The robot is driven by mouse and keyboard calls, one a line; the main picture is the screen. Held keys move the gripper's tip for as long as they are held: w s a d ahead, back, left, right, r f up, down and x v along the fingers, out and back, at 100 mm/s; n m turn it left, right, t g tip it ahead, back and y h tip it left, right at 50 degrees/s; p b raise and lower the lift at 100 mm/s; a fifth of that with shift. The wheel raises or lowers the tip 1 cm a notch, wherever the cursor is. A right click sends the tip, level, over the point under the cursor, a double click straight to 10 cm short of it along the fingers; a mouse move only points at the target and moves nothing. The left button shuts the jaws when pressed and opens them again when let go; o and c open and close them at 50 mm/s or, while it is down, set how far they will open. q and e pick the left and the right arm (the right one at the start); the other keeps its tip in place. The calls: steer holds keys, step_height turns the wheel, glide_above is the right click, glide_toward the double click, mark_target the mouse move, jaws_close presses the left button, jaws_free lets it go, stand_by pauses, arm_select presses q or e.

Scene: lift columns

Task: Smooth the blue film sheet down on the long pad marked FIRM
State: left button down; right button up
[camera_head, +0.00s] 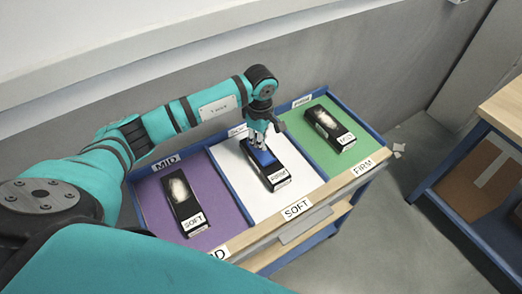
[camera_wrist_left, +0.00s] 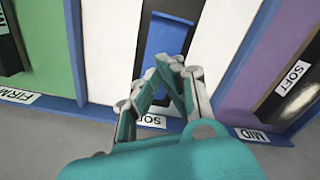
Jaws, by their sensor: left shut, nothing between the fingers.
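The long black pad marked FIRM (camera_head: 283,169) lies on the white mat (camera_head: 238,176) in the middle section of the bench top. The blue film sheet (camera_head: 263,158) lies on the pad's upper face and also shows in the left wrist view (camera_wrist_left: 165,40). My left gripper (camera_head: 262,146) is shut and empty, pointing down over the film. In the left wrist view its fingertips (camera_wrist_left: 176,64) come together at the film's near part and hide some of it. I cannot tell whether they touch the film. My right gripper is not in view.
A black pad marked SOFT (camera_head: 184,207) lies on the purple mat (camera_head: 222,210), left. Another black pad (camera_head: 329,128) lies on the green mat (camera_head: 340,157), right. Blue rims (camera_head: 207,146) divide the sections. A wooden table (camera_head: 507,108) stands at far right, beyond a floor gap.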

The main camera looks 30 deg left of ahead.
mark_target(260, 151)
arm_select(q)
step_height(260, 151, up, 6)
steer(key=p, duration=0.2)
steer(key=shift+f+p, duration=0.2)
steer(key=shift+p, duration=0.1)
stand_by(0.4)
